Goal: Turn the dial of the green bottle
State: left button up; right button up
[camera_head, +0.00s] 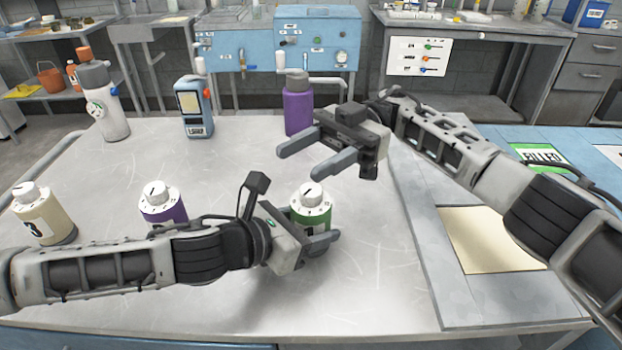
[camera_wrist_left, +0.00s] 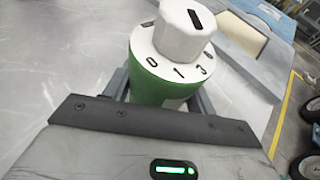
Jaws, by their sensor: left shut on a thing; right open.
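The green bottle (camera_head: 312,216) stands upright on the table, with a white dial (camera_head: 313,195) on top that carries dark marks. My left gripper (camera_head: 322,238) is shut around the lower green body of the bottle. In the left wrist view the green body (camera_wrist_left: 150,88) sits between my fingers, and the white dial (camera_wrist_left: 180,45) above is free. My right gripper (camera_head: 308,152) is open and empty, above and behind the bottle, its fingers pointing left. The bottle's lower part is partly hidden by my left gripper.
A purple-bodied bottle with a dial (camera_head: 160,200) and a beige bottle (camera_head: 42,215) stand to the left. A purple bottle (camera_head: 298,108), a blue device (camera_head: 194,112) and a white bottle (camera_head: 104,108) stand farther back. A panel marked FILLED (camera_head: 543,156) lies at right.

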aim_at(311, 189)
jog(key=shift+r, duration=1.9)
notch_tip(311, 189, down, 9)
jog(key=n+t+h, duration=0.5)
jog(key=t+h, duration=0.1)
jog(key=n+t+h, duration=0.5)
jog(key=t+h, duration=0.1)
jog(key=h, duration=0.1)
jog(key=shift+r, duration=0.15)
